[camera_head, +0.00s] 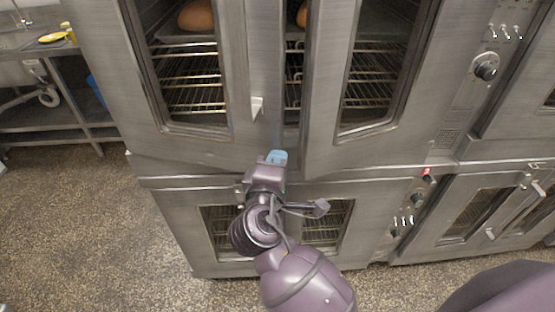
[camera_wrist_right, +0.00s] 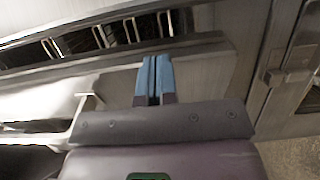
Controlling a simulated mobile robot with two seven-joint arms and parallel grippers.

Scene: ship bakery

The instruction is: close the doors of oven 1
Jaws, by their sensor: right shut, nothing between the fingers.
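The upper oven has two steel doors with glass windows. Its left door (camera_head: 240,75) and right door (camera_head: 325,100) stand with a narrow gap between them, through which racks and bread show. The left door has a small light handle (camera_head: 257,107) near its inner edge. My right gripper (camera_head: 277,156) is shut and empty, its blue fingertips low in front of the gap between the doors. In the right wrist view the shut blue fingers (camera_wrist_right: 155,78) point at a steel door panel; I cannot tell whether they touch it. My left gripper is not in view.
A lower oven (camera_head: 370,225) with windowed doors sits beneath, partly behind my right arm. A control panel with a knob (camera_head: 485,70) is right of the upper doors. A steel table (camera_head: 50,125) stands at left. Speckled floor (camera_head: 90,230) is clear at lower left.

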